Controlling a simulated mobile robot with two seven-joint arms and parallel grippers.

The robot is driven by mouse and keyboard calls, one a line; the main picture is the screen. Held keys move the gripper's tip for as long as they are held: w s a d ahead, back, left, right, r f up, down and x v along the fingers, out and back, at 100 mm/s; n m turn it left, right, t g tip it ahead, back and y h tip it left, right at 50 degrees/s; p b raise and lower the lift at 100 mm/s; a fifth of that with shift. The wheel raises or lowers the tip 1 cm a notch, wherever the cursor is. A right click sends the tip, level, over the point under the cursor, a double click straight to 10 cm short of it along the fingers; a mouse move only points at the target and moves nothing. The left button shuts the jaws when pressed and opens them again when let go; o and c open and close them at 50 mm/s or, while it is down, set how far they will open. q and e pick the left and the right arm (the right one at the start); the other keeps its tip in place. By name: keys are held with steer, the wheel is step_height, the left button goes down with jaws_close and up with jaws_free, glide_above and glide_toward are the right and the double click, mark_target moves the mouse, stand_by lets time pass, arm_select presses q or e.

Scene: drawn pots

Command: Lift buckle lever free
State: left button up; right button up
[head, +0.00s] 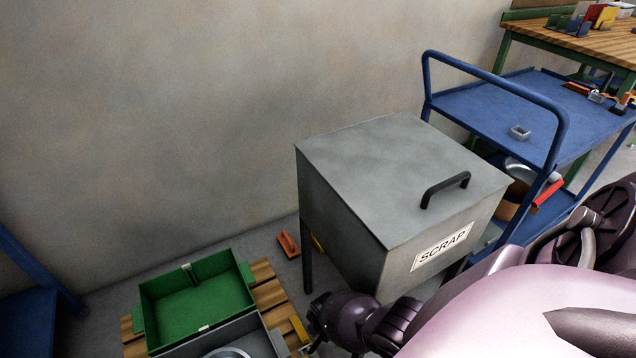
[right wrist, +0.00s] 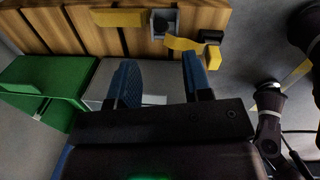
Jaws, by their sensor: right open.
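A small grey buckle (right wrist: 164,26) sits at the edge of the wooden pallet (right wrist: 62,28) in the right wrist view, with a dark part inside it. A yellow strap (right wrist: 118,18) runs to it from the left, and a loose yellow piece (right wrist: 190,44) bends away on the right. The lever itself is too small to tell apart. My right gripper (right wrist: 157,74) is open and empty, its two blue fingers apart, with the buckle beyond their tips. In the head view the buckle cannot be made out; a yellow strap (head: 299,330) shows at the pallet's side. My left gripper is out of view.
A green crate (head: 246,296) and a grey crate (head: 256,344) stand on the pallet. A grey scrap bin (head: 350,240) stands close behind my right arm. A blue cart (head: 560,120) is further right. An orange-red object (head: 288,244) lies on the floor by the wall.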

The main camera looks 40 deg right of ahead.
mark_target(320, 339)
step_height(320, 339, down, 10)
steer(key=b, duration=0.5)
steer(key=shift+w+r, duration=0.15)
steer(key=shift+r, duration=0.1)
steer(key=shift+w+b, duration=0.25)
steer(key=shift+b, duration=0.05)
steer(key=c, duration=0.7)
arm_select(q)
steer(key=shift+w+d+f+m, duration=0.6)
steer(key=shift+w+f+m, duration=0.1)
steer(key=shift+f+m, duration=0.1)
arm_select(e)
jaws_close()
